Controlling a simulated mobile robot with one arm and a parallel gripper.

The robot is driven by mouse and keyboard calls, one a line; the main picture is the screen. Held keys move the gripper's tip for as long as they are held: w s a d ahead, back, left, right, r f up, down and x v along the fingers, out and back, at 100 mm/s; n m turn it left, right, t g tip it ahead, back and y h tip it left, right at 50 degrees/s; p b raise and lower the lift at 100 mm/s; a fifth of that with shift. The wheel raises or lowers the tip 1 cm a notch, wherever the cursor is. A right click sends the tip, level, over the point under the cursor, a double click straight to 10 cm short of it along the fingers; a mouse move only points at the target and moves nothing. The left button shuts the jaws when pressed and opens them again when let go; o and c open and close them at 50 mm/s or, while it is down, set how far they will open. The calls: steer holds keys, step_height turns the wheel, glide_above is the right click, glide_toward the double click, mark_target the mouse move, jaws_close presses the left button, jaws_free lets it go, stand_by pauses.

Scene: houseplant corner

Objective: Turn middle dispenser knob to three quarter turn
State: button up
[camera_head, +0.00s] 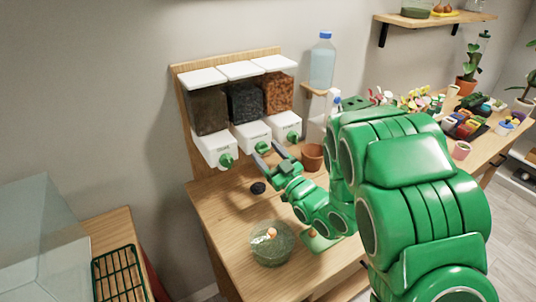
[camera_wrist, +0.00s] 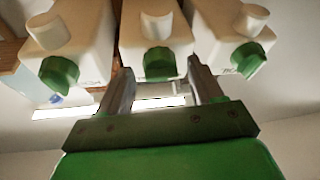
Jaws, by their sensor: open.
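Three dispensers stand side by side on a wooden back board, each with a white base and a green knob. The middle dispenser (camera_head: 246,101) holds dark contents. Its green knob (camera_head: 262,148) is partly behind my fingers in the head view; it also shows in the wrist view (camera_wrist: 158,63). My gripper (camera_head: 268,154) is open in front of this knob. In the wrist view, its two fingers (camera_wrist: 160,72) lie to the left and right of the middle knob, with gaps visible. I cannot tell how far the knob is turned.
The left knob (camera_head: 226,160) and right knob (camera_head: 293,136) are close on either side. A terracotta pot (camera_head: 312,157) stands just right of my gripper. A black round piece (camera_head: 258,188) and a glass bowl (camera_head: 272,245) are on the wooden table (camera_head: 225,208). A bottle (camera_head: 322,63) stands right of the dispensers.

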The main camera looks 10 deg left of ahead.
step_height(320, 180, up, 6)
steer(key=s+d, duration=0.1)
steer(key=d, duration=0.1)
steer(key=shift+s, duration=0.3)
stand_by(0.7)
steer(key=shift+d, duration=0.1)
steer(key=w+d+f+m+g+h, duration=0.1)
steer(key=d+f+h, duration=0.1)
steer(key=d+h, duration=0.35)
steer(key=w+d+f+m+g+h, duration=0.1)
steer(key=d+f+m+h, duration=0.2)
steer(key=d, duration=0.4)
steer(key=s+d+m+g+h, duration=0.3)
steer(key=s+d+h, duration=0.45)
steer(key=d, duration=0.45)
steer(key=s+d+m+g+h, duration=0.1)
steer(key=s+d+m+g, duration=0.15)
steer(key=s, duration=0.55)
steer(key=s+d+m+g+h, duration=0.1)
steer(key=s+d+g, duration=0.25)
steer(key=s, duration=0.55)
steer(key=s+r+m+g, duration=0.1)
steer(key=s+g, duration=0.1)
steer(key=s, duration=0.6)
steer(key=s+a+r+m+g, duration=0.1)
steer(key=s+r, duration=0.1)
steer(key=s, duration=0.7)
steer(key=shift+r+g+y, duration=0.15)
steer(key=shift+g+y, duration=0.25)
